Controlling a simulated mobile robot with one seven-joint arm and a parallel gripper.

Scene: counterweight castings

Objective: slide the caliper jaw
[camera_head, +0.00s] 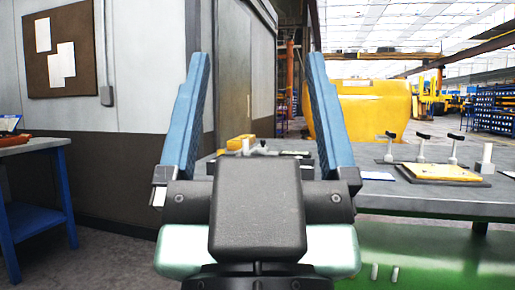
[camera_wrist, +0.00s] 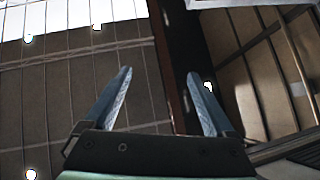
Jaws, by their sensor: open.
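My gripper (camera_head: 259,56) is open and empty, its two blue fingers raised and spread wide in front of the body camera. In the wrist view my gripper (camera_wrist: 159,73) also shows open, with nothing between the fingers and the roof beyond. I cannot pick out a caliper for certain. Small yellow and grey items (camera_head: 262,148) lie on the grey worktable (camera_head: 400,202) behind the gripper. They are partly hidden by it and too small to identify.
On the worktable's right side stands a yellow plate (camera_head: 440,171) on a dark base, with several T-shaped handles near it. A blue-legged bench (camera_head: 67,200) stands at the left by the wall. A large yellow machine (camera_head: 362,112) is behind the table.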

